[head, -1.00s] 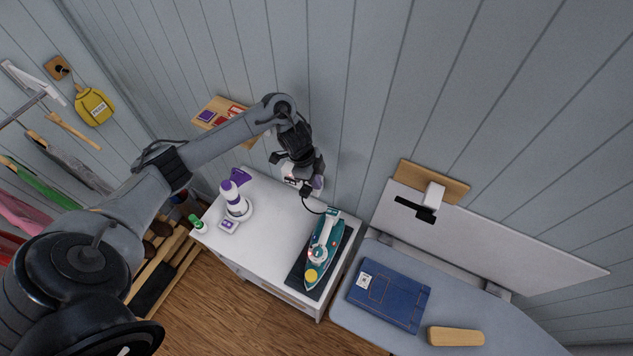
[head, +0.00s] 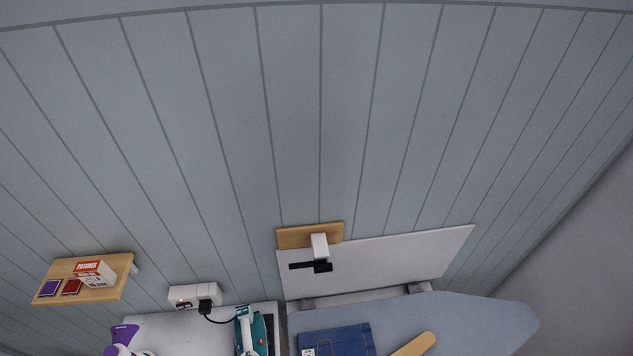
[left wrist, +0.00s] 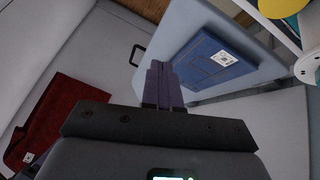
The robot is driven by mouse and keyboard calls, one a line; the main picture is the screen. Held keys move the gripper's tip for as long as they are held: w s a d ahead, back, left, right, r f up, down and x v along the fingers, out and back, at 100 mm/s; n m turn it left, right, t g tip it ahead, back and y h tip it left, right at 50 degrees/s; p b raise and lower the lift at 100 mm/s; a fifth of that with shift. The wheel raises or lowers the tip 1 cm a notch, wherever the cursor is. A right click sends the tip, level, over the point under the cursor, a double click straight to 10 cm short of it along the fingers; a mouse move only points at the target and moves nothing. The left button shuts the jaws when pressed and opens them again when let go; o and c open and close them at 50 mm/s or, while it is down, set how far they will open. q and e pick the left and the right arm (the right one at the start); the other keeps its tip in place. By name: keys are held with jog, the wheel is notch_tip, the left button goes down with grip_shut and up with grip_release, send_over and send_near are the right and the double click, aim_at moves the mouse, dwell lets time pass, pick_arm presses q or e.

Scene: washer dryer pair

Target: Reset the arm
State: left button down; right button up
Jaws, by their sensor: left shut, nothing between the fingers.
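My left gripper (left wrist: 162,84) shows at the middle of the left wrist view. Its two fingers are together with nothing between them. Beyond the fingertips, to the upper right, lies a folded blue garment (left wrist: 208,64) with a white tag. The fingers look apart from it, but the distance is hard to judge. Neither arm shows in the head view, and my right gripper is in no view.
In the head view, an ironing board (head: 480,318) carries the blue garment (head: 340,340). An iron (head: 246,335) stands left of it, below a wall socket (head: 190,293). A small shelf (head: 115,272) holds boxes. A dark red cloth (left wrist: 50,115) lies left in the left wrist view.

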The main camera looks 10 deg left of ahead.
pick_arm(q)
notch_tip(320, 180, up, 6)
jog(key=d+n+t+y, duration=0.2)
jog(key=n+t, duration=0.1)
jog(key=n, duration=0.1)
jog(key=s+a+r+n+y, duration=0.1)
jog(key=a+r+n+y, duration=0.3)
jog(key=a+r, duration=0.5)
jog(key=shift+s+a+r+n+g, duration=0.3)
jog(key=shift+a+r+n, duration=0.1)
jog(key=shift+a, duration=1.1)
